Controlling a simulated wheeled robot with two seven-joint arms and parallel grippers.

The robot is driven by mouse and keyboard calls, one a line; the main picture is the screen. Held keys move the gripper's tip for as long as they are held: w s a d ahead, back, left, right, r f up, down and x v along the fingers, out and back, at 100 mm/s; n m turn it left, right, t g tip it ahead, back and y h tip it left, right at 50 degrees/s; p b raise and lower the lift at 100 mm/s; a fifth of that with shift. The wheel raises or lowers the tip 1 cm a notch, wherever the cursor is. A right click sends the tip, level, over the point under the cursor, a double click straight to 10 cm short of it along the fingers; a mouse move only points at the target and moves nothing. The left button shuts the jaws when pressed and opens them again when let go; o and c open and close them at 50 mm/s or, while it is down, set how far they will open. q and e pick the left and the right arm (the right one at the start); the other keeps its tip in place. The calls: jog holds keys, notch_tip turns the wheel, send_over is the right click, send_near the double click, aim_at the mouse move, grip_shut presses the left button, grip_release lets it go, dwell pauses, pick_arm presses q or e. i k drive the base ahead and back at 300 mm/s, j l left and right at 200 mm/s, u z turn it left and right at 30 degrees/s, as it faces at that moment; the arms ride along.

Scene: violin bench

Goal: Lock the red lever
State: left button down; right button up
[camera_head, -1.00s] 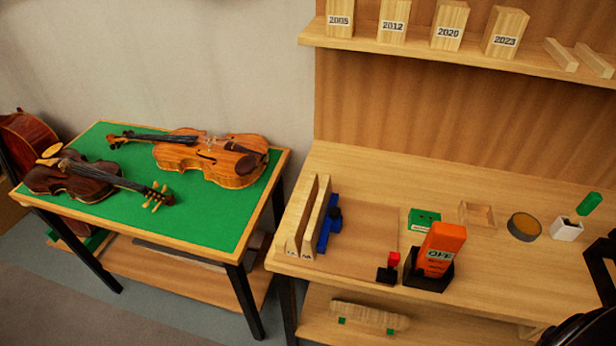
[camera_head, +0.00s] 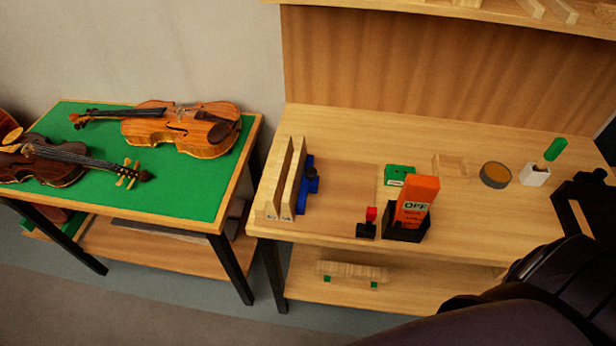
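The red lever (camera_head: 371,213) is a small red piece standing up on a small black base (camera_head: 367,230) near the front edge of the workbench. An orange block marked "OFF" (camera_head: 415,203) stands tilted in a black holder (camera_head: 405,226) just to its right. My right gripper (camera_head: 578,205) is a black shape at the right edge, above the bench's right end and well apart from the lever. Its fingers are not clear enough to show whether it is open. My dark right arm covers the lower right corner. My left gripper is not in view.
On the bench (camera_head: 340,135) are wooden boards with a blue clamp (camera_head: 307,184), a green box (camera_head: 399,175), a round tin (camera_head: 495,175) and a white cup (camera_head: 534,174). A green table (camera_head: 205,190) with two violins stands left.

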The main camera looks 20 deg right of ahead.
aim_at(372, 213)
jog(key=k+l+z, duration=0.1)
jog(key=z, duration=1.05)
jog(key=k+l, duration=0.05)
